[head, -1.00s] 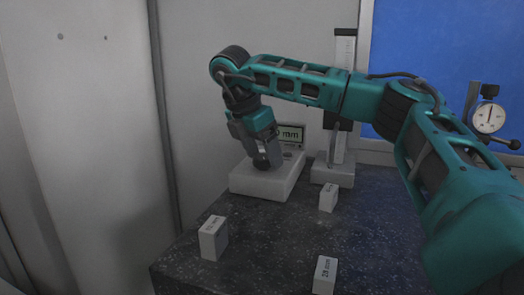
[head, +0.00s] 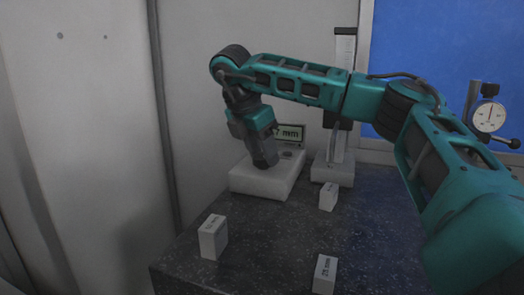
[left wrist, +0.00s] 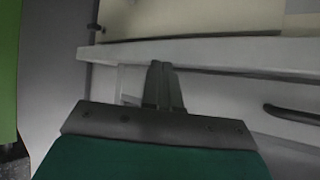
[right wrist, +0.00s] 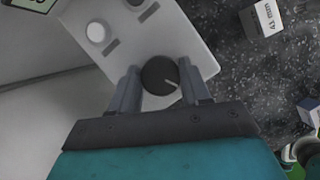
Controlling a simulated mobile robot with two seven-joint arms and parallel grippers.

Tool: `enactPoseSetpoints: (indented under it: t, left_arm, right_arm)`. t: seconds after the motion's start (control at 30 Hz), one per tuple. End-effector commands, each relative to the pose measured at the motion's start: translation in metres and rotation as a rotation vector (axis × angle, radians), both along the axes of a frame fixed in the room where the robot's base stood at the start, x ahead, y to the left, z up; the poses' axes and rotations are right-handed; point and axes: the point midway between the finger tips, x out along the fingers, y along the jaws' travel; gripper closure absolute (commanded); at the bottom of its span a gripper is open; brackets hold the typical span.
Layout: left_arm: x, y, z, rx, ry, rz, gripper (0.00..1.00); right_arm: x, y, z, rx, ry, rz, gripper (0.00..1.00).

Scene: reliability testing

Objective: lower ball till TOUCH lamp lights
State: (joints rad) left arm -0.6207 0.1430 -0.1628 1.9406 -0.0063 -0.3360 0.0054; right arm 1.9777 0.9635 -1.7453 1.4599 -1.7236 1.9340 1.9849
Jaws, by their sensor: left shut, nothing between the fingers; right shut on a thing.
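My right gripper (head: 265,162) is over the pale control box (head: 250,182), pointing down. In the right wrist view its fingers are shut on a dark round knob (right wrist: 160,76) with a white pointer line. The box also shows a pale round part (right wrist: 96,32) and dark label strips. The display (head: 291,134) behind the gripper is partly hidden; a 7 and "mm" can be read. A vertical gauge (head: 344,55) on a pale base (head: 332,174) stands right of the box, partly behind my arm. I cannot make out the ball or a lit TOUCH lamp. My left gripper (left wrist: 163,88) is shut and empty.
Several pale labelled blocks stand on the dark speckled table, including one at the left (head: 213,238), one at the front (head: 325,273) and one near the gauge (head: 328,197). A dial indicator (head: 490,117) is at the right. The table's middle is clear.

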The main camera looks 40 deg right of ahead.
Motion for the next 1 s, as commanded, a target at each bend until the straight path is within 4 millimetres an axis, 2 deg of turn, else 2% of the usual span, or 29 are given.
enactPoseSetpoints:
  t: [0.37, 0.7, 1.0]
  left_arm:
    - [-0.003, 0.0, -0.016, 0.0, 0.006, 0.0, 1.0]
    - [-0.003, 0.0, -0.028, 0.0, 0.007, 0.0, 1.0]
    - [-0.003, 0.0, -0.031, 0.0, 0.007, 0.0, 1.0]
  right_arm:
    - [-0.001, 0.0, -0.003, 0.002, -0.001, 0.223, 0.84]
    - [-0.002, -0.001, -0.002, 0.001, 0.0, 0.544, 0.83]
    - [-0.003, -0.001, -0.001, 0.002, 0.0, 0.829, 0.83]
